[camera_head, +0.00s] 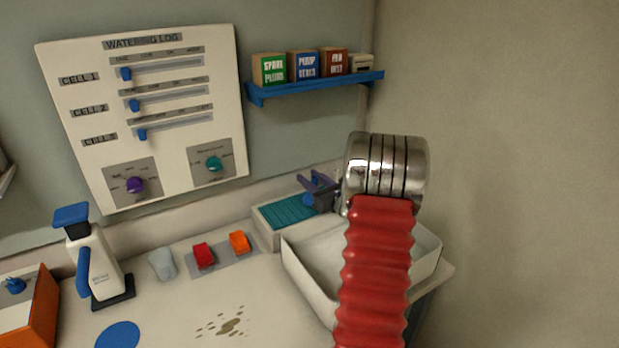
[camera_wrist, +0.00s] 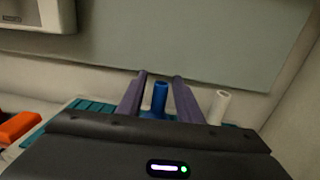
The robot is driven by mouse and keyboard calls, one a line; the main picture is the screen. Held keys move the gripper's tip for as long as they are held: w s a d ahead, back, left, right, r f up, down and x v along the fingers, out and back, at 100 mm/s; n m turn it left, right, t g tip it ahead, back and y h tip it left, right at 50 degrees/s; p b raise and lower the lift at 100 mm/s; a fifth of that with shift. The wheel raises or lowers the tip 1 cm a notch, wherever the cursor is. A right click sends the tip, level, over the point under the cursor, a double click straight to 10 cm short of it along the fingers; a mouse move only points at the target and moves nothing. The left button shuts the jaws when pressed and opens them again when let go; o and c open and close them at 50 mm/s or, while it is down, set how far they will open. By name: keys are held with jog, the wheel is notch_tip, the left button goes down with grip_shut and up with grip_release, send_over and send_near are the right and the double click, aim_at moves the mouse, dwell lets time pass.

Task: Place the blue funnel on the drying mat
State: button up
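The blue funnel (camera_head: 309,200) is at the right end of the teal ribbed mat (camera_head: 283,212), which looks like the drying mat. In the wrist view the funnel (camera_wrist: 159,98) stands with its spout up between my two purple fingers. My gripper (camera_head: 320,180) is open around the spout. A narrow gap shows beside the spout, so I see no firm grip. The funnel's lower part is mostly hidden by my gripper body. The teal mat (camera_wrist: 88,105) also shows behind my gripper in the wrist view.
A white upright tube (camera_wrist: 219,106) stands just right of my fingers. A white basin (camera_head: 300,270) lies in front of the mat. Red (camera_head: 203,255) and orange (camera_head: 239,242) pieces sit left of it. A blue shelf (camera_head: 320,87) with boxes hangs above. A brown stain (camera_head: 230,325) marks the counter.

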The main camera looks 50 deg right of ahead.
jog(key=v, duration=1)
jog(key=shift+s, duration=0.2)
jog(key=shift+a, duration=0.1)
